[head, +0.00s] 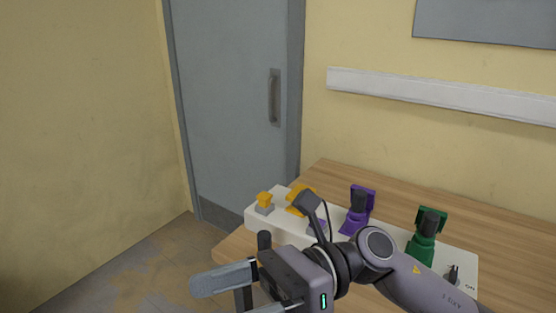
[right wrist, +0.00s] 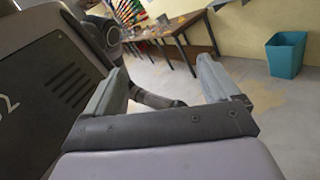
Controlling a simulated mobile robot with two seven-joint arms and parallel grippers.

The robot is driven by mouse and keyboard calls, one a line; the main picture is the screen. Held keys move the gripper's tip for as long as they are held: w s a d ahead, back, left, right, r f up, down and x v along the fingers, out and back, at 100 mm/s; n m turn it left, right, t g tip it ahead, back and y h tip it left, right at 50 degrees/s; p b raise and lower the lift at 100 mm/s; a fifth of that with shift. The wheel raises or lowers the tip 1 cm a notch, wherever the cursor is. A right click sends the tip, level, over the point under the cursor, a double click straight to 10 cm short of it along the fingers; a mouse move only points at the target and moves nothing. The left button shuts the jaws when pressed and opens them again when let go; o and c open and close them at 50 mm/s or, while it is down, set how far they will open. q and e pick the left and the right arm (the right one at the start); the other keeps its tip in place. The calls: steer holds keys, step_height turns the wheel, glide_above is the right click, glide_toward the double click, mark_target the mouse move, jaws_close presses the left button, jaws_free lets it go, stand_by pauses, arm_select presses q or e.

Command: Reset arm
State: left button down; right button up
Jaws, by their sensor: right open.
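My right gripper (head: 224,296) is at the bottom of the head view, in front of the table's near edge. It is open and empty, and the right wrist view also shows its two fingers (right wrist: 158,82) apart with nothing between them. A long white socket box (head: 268,225) lies on the wooden table behind it. The box carries orange (head: 299,194), purple (head: 360,206) and green (head: 424,238) pieces. My right forearm hides part of the box. My left gripper is in neither view.
The wooden table (head: 385,185) stands near a yellow wall. A grey door (head: 230,95) is behind it at left. The right wrist view shows a teal bin (right wrist: 286,54), another table (right wrist: 187,24) with colourful items, and open floor.

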steer(key=w+d+m+t+y, duration=0.4)
steer(key=w+m+t+y, duration=0.25)
steer(key=m+t, duration=0.9)
steer(key=w+d+f+m+t+h, duration=0.35)
steer(key=f+m+t+h, duration=0.2)
steer(key=m, duration=0.55)
steer(key=w+d+f+m+t+h, duration=0.2)
steer(key=d+f+m+t+h, duration=0.35)
steer(key=m, duration=0.55)
steer(key=s+d+f+m+g+h, duration=0.2)
steer(key=s+d+f+m+h, duration=0.1)
steer(key=f, duration=0.6)
steer(key=s+d+f+m+g+h, duration=0.3)
steer(key=s+d+f+m+h, duration=0.1)
steer(key=f, duration=0.5)
steer(key=s+d+f+m+g+h, duration=0.3)
steer(key=s+d+f+m, duration=0.3)
steer(key=s+f+m, duration=0.1)
steer(key=shift+s+f+m, duration=0.2)
steer(key=shift+f+m, duration=0.35)
steer(key=shift+f, duration=0.35)
steer(key=shift+g+h, duration=0.25)
